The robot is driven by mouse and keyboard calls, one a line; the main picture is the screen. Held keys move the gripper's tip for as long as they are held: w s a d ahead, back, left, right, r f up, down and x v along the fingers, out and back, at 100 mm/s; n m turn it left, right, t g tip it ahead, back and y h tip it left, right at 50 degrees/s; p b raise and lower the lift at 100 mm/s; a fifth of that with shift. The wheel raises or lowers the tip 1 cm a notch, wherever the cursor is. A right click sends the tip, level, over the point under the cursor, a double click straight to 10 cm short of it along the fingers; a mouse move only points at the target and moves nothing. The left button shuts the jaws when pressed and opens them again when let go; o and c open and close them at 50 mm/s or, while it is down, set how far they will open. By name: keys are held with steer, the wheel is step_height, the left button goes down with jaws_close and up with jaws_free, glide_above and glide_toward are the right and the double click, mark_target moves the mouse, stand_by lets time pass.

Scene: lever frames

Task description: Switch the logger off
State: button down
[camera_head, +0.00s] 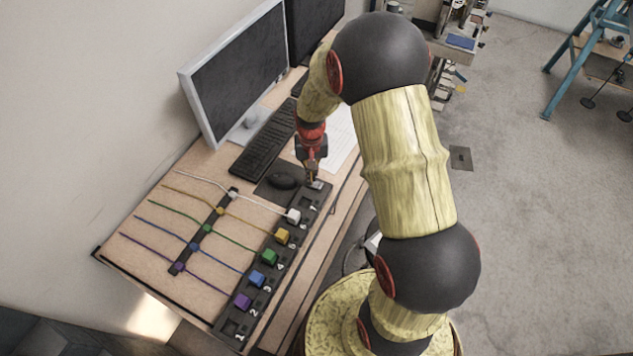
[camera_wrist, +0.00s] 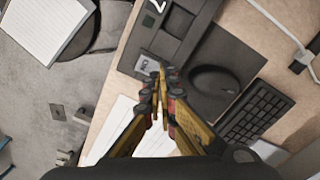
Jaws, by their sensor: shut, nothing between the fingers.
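A dark power strip (camera_head: 229,327) with numbered places lies along the table's front edge. Purple (camera_head: 243,300), blue (camera_head: 257,279), green (camera_head: 268,257), yellow (camera_head: 281,236) and white (camera_head: 294,216) plugs sit in it, each with a cable of its own colour. No cable's far end shows a readable logger name. My gripper (camera_head: 314,181) is at the strip's far end, past number 7. In the wrist view my gripper (camera_wrist: 162,74) is shut and empty, its tips beside a small grey labelled piece (camera_wrist: 145,65) on the strip. I cannot tell whether they touch it.
A dark cable holder (camera_head: 214,220) crosses the cables on the table. A mouse (camera_head: 284,180), a keyboard (camera_head: 262,142) and a monitor (camera_head: 240,75) stand behind the strip. White paper (camera_head: 341,133) lies beyond my gripper. The floor to the right is mostly clear.

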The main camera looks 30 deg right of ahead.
steer(key=shift+r+p, duration=1.55)
steer(key=shift+r, duration=1.15)
